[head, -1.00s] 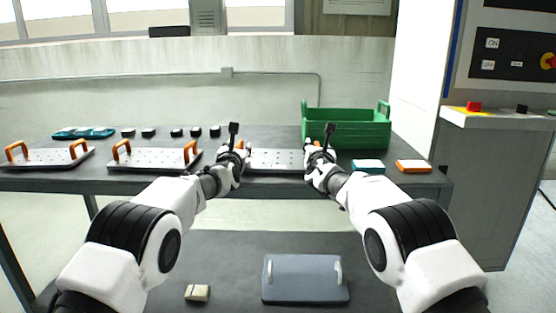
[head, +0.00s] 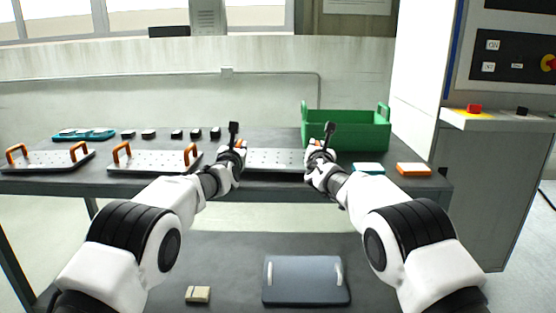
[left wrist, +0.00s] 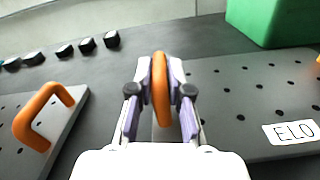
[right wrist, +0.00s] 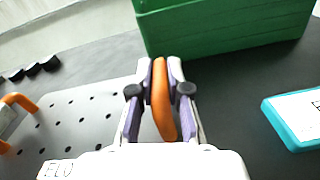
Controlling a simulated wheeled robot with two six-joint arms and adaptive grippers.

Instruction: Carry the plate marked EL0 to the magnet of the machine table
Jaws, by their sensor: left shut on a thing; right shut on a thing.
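The plate marked EL0 (head: 275,160) is a grey, perforated plate near the front edge of the bench, between my two grippers. Its white EL0 label shows in the left wrist view (left wrist: 291,132) and, partly cut off, in the right wrist view (right wrist: 58,169). My left gripper (head: 240,146) is shut on its left orange handle (left wrist: 160,88). My right gripper (head: 322,148) is shut on its right orange handle (right wrist: 162,100). The plate looks level; I cannot tell whether it touches the bench. The machine table's magnet is not identifiable in these views.
Two other plates with orange handles (head: 152,160) (head: 48,161) lie to the left. A green crate (head: 348,130) stands close behind the right gripper. A teal block (head: 368,168) and an orange block (head: 413,169) lie to the right. A control cabinet (head: 490,190) stands beyond the bench.

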